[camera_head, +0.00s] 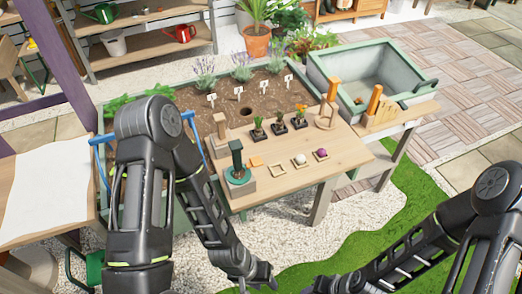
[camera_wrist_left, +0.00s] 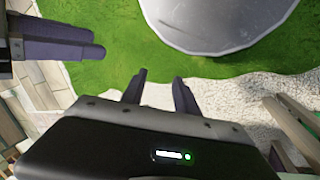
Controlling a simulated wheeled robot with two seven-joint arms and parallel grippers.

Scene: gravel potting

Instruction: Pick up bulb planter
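Several hand tools stand on the wooden bench top (camera_head: 300,175), and I cannot tell for certain which is the bulb planter. A dark green upright tool (camera_head: 237,158) stands on a grey block at the near left. A tool with a wooden T-shaped top (camera_head: 220,122) stands behind it. An orange-handled tool (camera_head: 332,92) is in a wooden holder at the back right. My left gripper (camera_head: 260,283) is low in front of the bench, away from all tools; its fingers are apart and empty in the left wrist view (camera_wrist_left: 159,84). My right gripper's fingers (camera_wrist_left: 75,42) show there, spacing unclear.
Small potted plants (camera_head: 278,127) and small trays, one holding a purple ball (camera_head: 321,153), sit on the bench. A soil bed (camera_head: 250,95) lies behind. A green-rimmed grey basin (camera_head: 370,75) stands at the back right. Gravel and grass (camera_head: 400,205) lie in front.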

